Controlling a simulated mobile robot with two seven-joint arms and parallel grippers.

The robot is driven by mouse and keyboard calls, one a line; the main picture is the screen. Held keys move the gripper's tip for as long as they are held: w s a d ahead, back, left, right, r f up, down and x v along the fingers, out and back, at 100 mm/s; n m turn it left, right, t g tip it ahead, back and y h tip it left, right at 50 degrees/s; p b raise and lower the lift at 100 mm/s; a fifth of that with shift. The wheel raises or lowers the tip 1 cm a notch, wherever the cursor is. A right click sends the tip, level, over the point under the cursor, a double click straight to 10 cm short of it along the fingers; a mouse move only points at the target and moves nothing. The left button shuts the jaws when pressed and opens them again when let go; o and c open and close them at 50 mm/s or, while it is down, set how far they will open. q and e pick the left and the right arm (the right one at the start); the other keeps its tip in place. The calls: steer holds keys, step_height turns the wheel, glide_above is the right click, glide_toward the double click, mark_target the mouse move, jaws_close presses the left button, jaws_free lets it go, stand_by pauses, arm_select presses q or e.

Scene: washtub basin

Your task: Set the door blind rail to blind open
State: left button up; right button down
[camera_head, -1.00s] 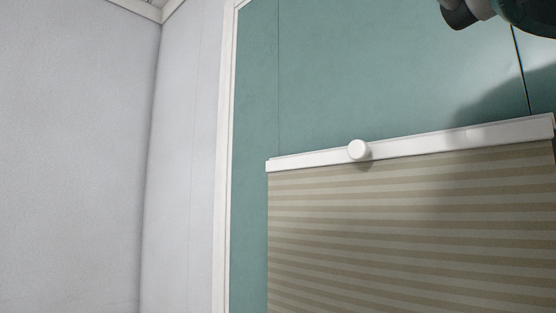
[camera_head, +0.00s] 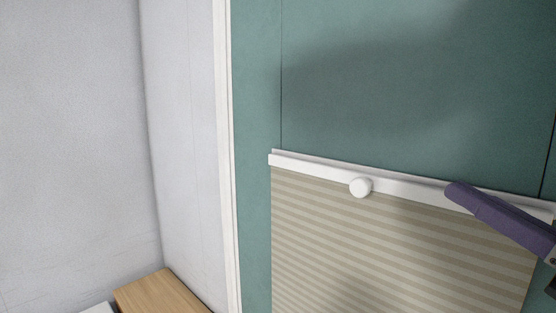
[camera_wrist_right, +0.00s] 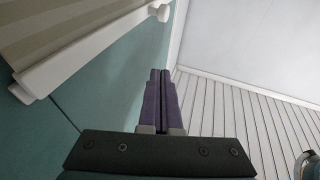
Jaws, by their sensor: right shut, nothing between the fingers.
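The door blind rail (camera_head: 310,166) is a white bar across the teal door (camera_head: 420,90), with a round white knob (camera_head: 360,187) on its front. A beige striped blind (camera_head: 390,250) hangs below it. My right gripper (camera_head: 453,191) has purple fingers shut with nothing between them. Its tips overlap the rail right of the knob in the head view; contact cannot be told. In the right wrist view the shut fingers (camera_wrist_right: 160,75) point toward the knob (camera_wrist_right: 163,12), with a gap in the picture, and the rail (camera_wrist_right: 75,60) runs to their left. My left gripper is not in view.
A white door frame (camera_head: 228,150) and pale wall (camera_head: 180,120) stand left of the door. A wooden surface (camera_head: 165,290) sits at the lower left. The right wrist view also shows a slatted pale surface (camera_wrist_right: 240,120).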

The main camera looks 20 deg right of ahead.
step_height(320, 180, up, 3)
steer(key=p, duration=0.5)
glide_above(382, 183)
steer(key=s+a, duration=0.3)
steer(key=s, duration=0.2)
steer(key=f, duration=0.1)
steer(key=w+f, duration=0.1)
steer(key=f, duration=0.1)
steer(key=shift+w+f, duration=0.2)
steer(key=shift+w, duration=0.15)
steer(key=shift+w+f, duration=0.2)
steer(key=shift+f, duration=0.25)
step_height(382, 183, down, 40)
steer(key=b, duration=3.7)
steer(key=shift+r, duration=0.2)
steer(key=shift+r, duration=0.1)
